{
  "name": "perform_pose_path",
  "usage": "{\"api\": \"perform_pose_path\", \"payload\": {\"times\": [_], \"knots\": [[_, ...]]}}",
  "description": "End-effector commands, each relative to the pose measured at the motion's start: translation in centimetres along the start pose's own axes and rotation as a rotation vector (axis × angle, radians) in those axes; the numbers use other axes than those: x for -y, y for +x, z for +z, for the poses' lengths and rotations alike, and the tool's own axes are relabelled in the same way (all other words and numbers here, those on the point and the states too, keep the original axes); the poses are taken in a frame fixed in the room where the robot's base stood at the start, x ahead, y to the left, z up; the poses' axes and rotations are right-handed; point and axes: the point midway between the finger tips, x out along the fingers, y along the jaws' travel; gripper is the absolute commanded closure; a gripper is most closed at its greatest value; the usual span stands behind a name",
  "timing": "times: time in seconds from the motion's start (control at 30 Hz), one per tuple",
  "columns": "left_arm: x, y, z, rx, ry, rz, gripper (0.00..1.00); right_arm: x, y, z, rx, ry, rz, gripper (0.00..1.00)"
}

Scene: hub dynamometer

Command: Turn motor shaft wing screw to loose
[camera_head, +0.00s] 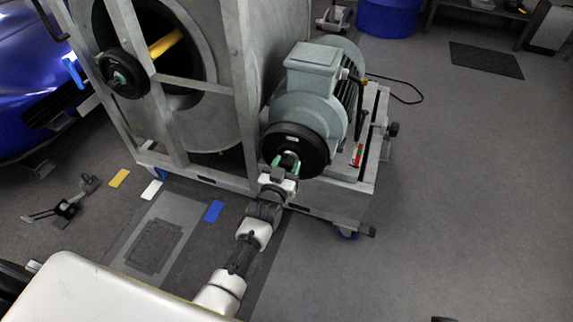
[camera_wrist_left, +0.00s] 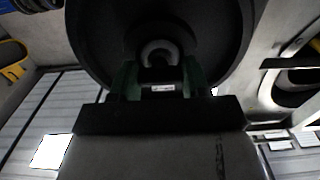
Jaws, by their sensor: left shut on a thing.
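The grey-green motor (camera_head: 307,100) has a black round disc (camera_head: 300,142) on its front end. My left gripper (camera_head: 286,164) reaches up to the middle of this disc, with its green fingers at the shaft. In the left wrist view the disc (camera_wrist_left: 100,40) fills the top. The motor shaft wing screw (camera_wrist_left: 160,50) shows as a light ring with a dark middle. The left gripper's green fingers (camera_wrist_left: 160,80) stand on both sides of it and are shut on it. The fingers hide much of the screw, so its turn angle cannot be told. My right gripper is not in view.
The motor sits on a grey wheeled frame (camera_head: 330,178). A second black round knob (camera_head: 123,75) is on the left of the frame. A blue car (camera_head: 35,75) stands at the far left. A black stand (camera_head: 66,208) lies on the floor. The floor at right is clear.

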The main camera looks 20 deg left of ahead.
Motion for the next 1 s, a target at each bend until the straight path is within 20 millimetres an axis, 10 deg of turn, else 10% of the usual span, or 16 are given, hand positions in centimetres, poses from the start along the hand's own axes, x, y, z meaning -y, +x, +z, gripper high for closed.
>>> {"api": "perform_pose_path", "payload": {"times": [0.2, 0.23, 0.4, 0.77, 1.0], "knots": [[0.0, -0.1, 0.2, 0.006, -0.005, 0.000, 0.77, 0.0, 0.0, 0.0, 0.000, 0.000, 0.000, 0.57], [0.0, -0.1, 0.2, 0.006, -0.005, 0.000, 0.52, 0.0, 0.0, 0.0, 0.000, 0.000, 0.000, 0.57], [0.0, -0.1, 0.2, 0.004, -0.004, 0.000, 0.28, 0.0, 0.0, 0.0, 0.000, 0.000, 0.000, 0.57], [0.0, -0.8, 0.0, 0.003, -0.002, 0.000, 0.28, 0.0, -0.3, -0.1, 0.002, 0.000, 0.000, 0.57], [0.0, -5.2, -0.1, 0.005, -0.002, 0.000, 0.28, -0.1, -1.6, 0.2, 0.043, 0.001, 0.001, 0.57]]}}
